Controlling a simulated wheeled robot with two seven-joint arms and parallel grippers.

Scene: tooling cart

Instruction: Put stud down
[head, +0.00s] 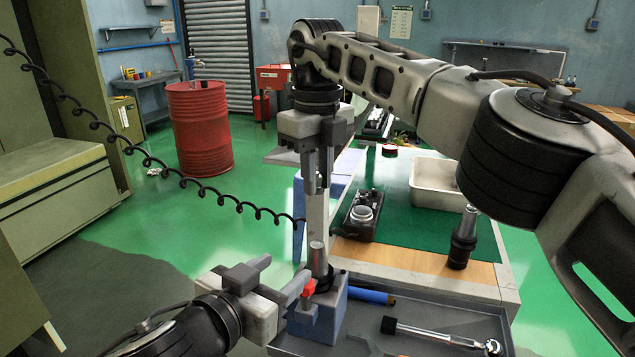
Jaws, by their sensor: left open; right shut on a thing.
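My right gripper (318,188) points straight down above the blue block, with its fingers shut. The thing between its fingers is mostly hidden, and I cannot make out the stud clearly. My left gripper (306,296) comes in from the lower left and is open. Its fingertips are at the block, next to a red knob (309,287); I cannot tell whether they touch.
A black fixture with a metal ring (362,212) sits on the green mat (408,228). A white bin (432,184) is behind it, and another black holder (463,240) stands at right.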

